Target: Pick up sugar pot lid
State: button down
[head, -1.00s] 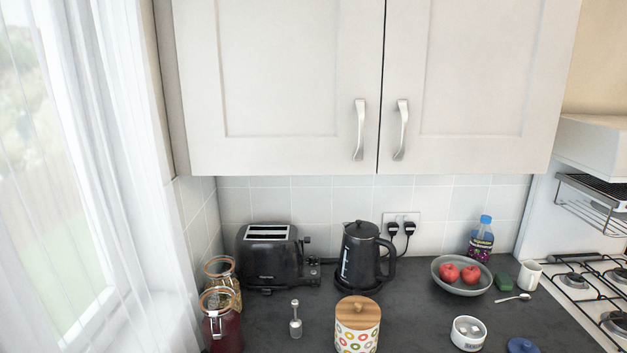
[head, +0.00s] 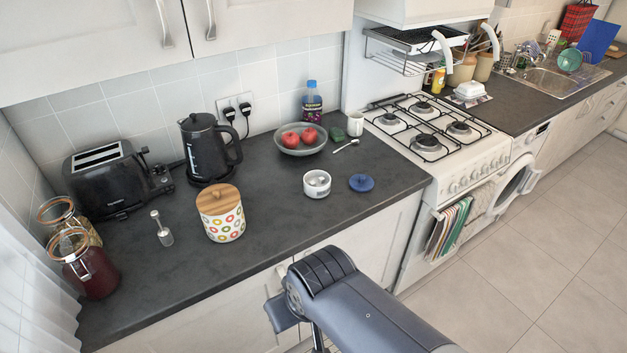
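A small round blue lid with a knob (head: 361,183) lies flat on the dark counter in the head view. Just left of it stands a small white pot (head: 317,185), open at the top, with pale contents. A taller canister with coloured rings (head: 223,222) wears a wooden lid (head: 217,199) with a knob. My grey arm reaches in from the bottom of the view, in front of the counter edge and apart from the lid. My gripper's fingers do not show.
A bowl of red fruit (head: 302,148), a spoon (head: 346,145), a green sponge (head: 337,134) and a white mug (head: 356,124) stand behind the lid. The gas hob (head: 437,131) is to the right. Counter (head: 270,215) between canister and white pot is clear.

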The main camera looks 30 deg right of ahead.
aim_at(362, 183)
jog(key=i+l+z, duration=0.1)
jog(key=l, duration=0.35)
jog(key=i+l+z, duration=0.1)
jog(key=l, duration=0.35)
jog(key=i+l+z, duration=0.1)
jog(key=i+l, duration=0.2)
jog(key=i+l+z, duration=0.1)
jog(key=l, duration=0.4)
jog(key=i+l+z, duration=0.1)
jog(key=i+l, duration=0.15)
jog(key=l, duration=0.15)
